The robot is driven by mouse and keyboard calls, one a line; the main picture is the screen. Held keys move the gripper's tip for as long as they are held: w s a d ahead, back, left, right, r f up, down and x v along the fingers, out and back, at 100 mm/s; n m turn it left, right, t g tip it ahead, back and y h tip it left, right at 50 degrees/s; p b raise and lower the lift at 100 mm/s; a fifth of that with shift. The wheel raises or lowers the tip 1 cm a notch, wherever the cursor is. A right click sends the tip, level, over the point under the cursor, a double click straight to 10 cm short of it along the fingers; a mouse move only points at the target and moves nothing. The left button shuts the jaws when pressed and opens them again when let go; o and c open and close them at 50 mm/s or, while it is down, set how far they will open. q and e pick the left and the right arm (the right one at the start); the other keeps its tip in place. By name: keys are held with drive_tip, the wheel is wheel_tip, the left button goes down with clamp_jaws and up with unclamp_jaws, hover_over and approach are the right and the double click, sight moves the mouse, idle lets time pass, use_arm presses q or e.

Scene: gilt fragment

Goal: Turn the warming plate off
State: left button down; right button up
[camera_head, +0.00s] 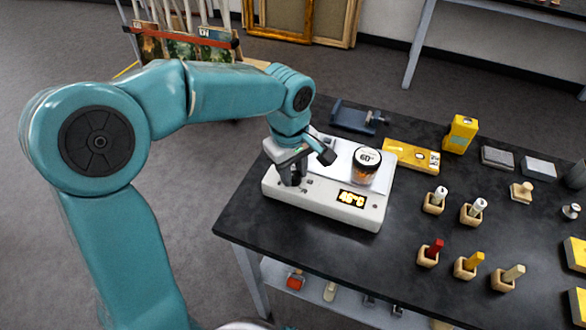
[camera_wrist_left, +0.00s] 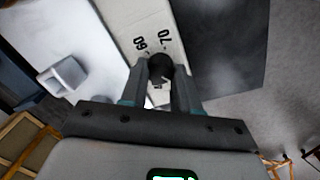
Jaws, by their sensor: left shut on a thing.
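The warming plate (camera_head: 325,205) is a white box near the left end of the black table. Its lit display (camera_head: 352,199) shows a yellow temperature, seemingly 48°C. A jar (camera_head: 364,168) with a white lid and amber contents stands on its pale top. My left gripper (camera_head: 292,178) points down at the left part of the plate's front. In the left wrist view, my left gripper (camera_wrist_left: 160,90) is shut on a dark round knob (camera_wrist_left: 160,66), with printed numbers 60 and 70 beside it. The knob's pointer is hidden. My right gripper is not in view.
Behind the plate lie a dark clamp-like tool (camera_head: 357,118) and a yellow level-like bar (camera_head: 411,156). A yellow box (camera_head: 460,134) stands further right. Several small bottles in wooden blocks (camera_head: 433,202) stand right of the plate. The table's front left is clear.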

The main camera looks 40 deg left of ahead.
use_arm(q)
drive_tip(key=c, duration=1.1)
unclamp_jaws()
drive_tip(key=shift+s+d+f, duration=0.15)
drive_tip(key=shift+r, duration=0.4)
wheel_tip(320, 180, up, 16)
drive_tip(key=p, duration=0.2)
drive_tip(key=shift+s+a+f, duration=0.2)
drive_tip(key=shift+s, duration=0.2)
